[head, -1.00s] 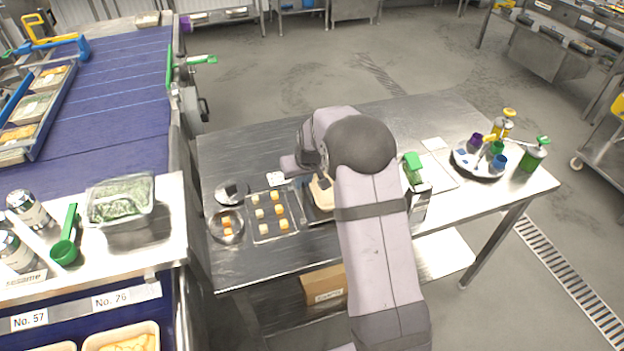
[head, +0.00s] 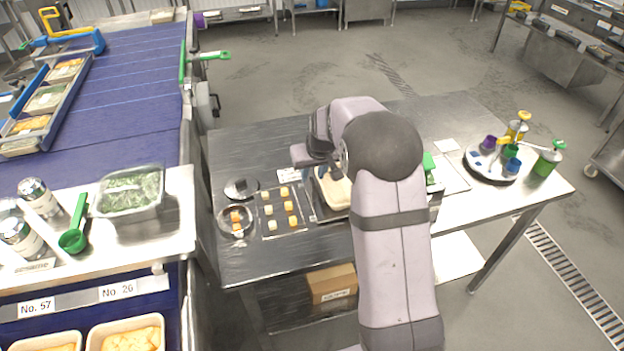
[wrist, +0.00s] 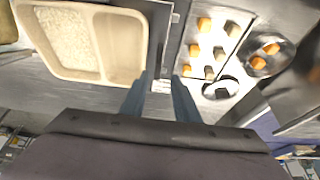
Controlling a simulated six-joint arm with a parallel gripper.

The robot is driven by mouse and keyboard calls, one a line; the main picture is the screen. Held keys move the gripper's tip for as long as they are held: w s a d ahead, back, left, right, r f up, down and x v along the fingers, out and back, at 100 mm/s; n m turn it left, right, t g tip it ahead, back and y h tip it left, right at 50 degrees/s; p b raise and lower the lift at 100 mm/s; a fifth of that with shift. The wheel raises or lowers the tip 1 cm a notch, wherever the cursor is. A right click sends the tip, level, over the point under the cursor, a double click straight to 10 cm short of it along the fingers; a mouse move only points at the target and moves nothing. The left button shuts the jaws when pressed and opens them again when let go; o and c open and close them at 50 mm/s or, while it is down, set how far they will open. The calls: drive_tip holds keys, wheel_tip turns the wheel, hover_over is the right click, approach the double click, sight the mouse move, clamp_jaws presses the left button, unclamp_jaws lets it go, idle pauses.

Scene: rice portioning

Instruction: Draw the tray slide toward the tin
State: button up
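The beige tray (wrist: 118,48) has two compartments, one filled with white rice. It sits on a metal slide (wrist: 168,35), whose edge shows beside it in the wrist view. In the head view the tray (head: 333,192) is partly hidden by my arm. A round metal tin (head: 236,222) holding orange cubes stands to its left, past the cube board; it also shows in the wrist view (wrist: 258,66). My gripper (wrist: 161,78) is open, fingers apart, close to the slide's edge. A small pale tab shows between the fingertips; whether they touch it, I cannot tell.
A board of pale and orange cubes (head: 280,210) lies between tray and tin, with a small round metal dish (head: 241,188) behind the tin. A round stand of colored bottles (head: 492,165) is at the right. The table's front left is clear.

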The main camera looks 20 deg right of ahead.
drive_tip(key=b+v, duration=0.1)
drive_tip(key=v, duration=0.2)
drive_tip(key=shift+s+r, duration=0.15)
drive_tip(key=shift+r, duration=0.2)
drive_tip(key=s+f+g, duration=0.1)
drive_tip(key=s+f, duration=0.2)
drive_tip(key=s, duration=0.1)
drive_tip(key=s+f+g, duration=0.1)
drive_tip(key=s+f, duration=0.1)
drive_tip(key=s, duration=0.3)
drive_tip(key=s+a+f+m+g, duration=0.1)
drive_tip(key=s+f+g, duration=0.1)
drive_tip(key=s, duration=0.3)
drive_tip(key=shift+s+f, duration=0.1)
drive_tip(key=shift+f, duration=0.7)
drive_tip(key=s+a+r, duration=0.2)
drive_tip(key=s, duration=0.7)
drive_tip(key=s+a+r+n, duration=0.1)
drive_tip(key=s, duration=0.7)
drive_tip(key=shift+s+a+r+g, duration=0.3)
drive_tip(key=shift+s+a+r, duration=0.05)
